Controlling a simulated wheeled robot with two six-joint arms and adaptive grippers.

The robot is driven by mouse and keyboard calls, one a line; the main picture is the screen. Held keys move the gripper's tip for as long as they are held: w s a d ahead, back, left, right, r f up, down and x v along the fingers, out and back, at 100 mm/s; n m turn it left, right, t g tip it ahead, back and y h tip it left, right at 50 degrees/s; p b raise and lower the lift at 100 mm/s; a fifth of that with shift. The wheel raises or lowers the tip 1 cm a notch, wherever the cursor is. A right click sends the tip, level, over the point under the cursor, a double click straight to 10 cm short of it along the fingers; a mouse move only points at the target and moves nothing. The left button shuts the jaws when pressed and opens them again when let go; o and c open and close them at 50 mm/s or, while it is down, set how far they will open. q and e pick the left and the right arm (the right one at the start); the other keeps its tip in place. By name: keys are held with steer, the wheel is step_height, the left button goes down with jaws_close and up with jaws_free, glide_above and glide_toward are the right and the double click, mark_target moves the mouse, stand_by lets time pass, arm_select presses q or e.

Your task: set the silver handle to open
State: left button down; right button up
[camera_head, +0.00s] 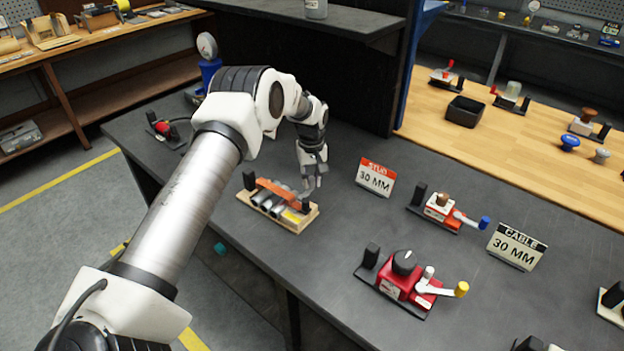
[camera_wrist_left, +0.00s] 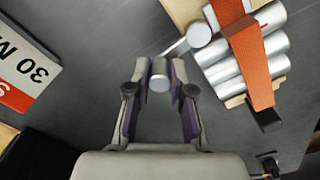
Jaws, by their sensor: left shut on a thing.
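The valve unit with silver cylinders under an orange strap on a wooden base (camera_head: 308,218) sits near the front edge of the dark bench. It also shows at the upper right of the left wrist view (camera_wrist_left: 250,62). A thin silver lever runs from its round silver hub to the silver handle's end knob (camera_wrist_left: 159,84). My left gripper (camera_head: 314,181) reaches down at the unit's right side. In the left wrist view its two fingers (camera_wrist_left: 160,73) are closed on the silver knob, one on each side. My right gripper is not in view.
A red-topped "30 MM" card (camera_head: 375,178) stands just right of my gripper. Further right are an orange-and-white valve (camera_head: 439,209), a "CABLE" card (camera_head: 516,247) and a red valve (camera_head: 397,285) with a yellow-tipped lever. Bare bench lies between them.

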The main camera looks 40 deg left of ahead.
mark_target(311, 178)
arm_select(q)
steer(key=shift+f, duration=0.1)
steer(key=c, duration=1)
jaws_free()
steer(key=shift+a, duration=0.1)
step_height(311, 178, up, 12)
steer(key=shift+w+f, duration=0.1)
